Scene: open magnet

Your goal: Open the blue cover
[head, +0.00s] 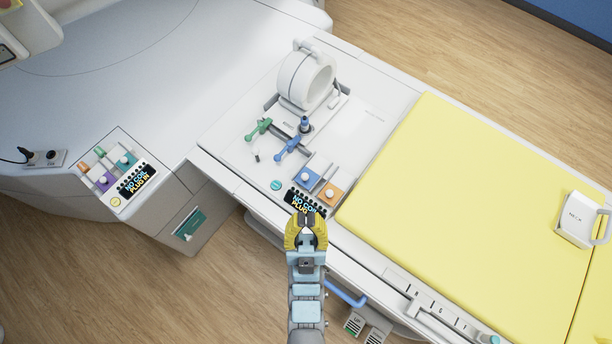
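The blue cover (307,178) is a small blue square with a pale round knob, set in the white panel at the end of the patient table. It looks closed and lies flat beside a similar orange cover (330,193). My gripper (306,219) has yellow fingers with dark tips. The tips appear to meet, with a pale gap further back between the fingers, and nothing shows in its grasp. In the picture it is below the blue cover, apart from it, and hides part of the black display (303,201).
A blue lever (288,147), a green lever (259,129) and a white ring-shaped coil (306,78) stand beyond the covers. The yellow mattress (470,190) lies to the right, with a white box (580,217) on it. A second control panel (118,176) is at left.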

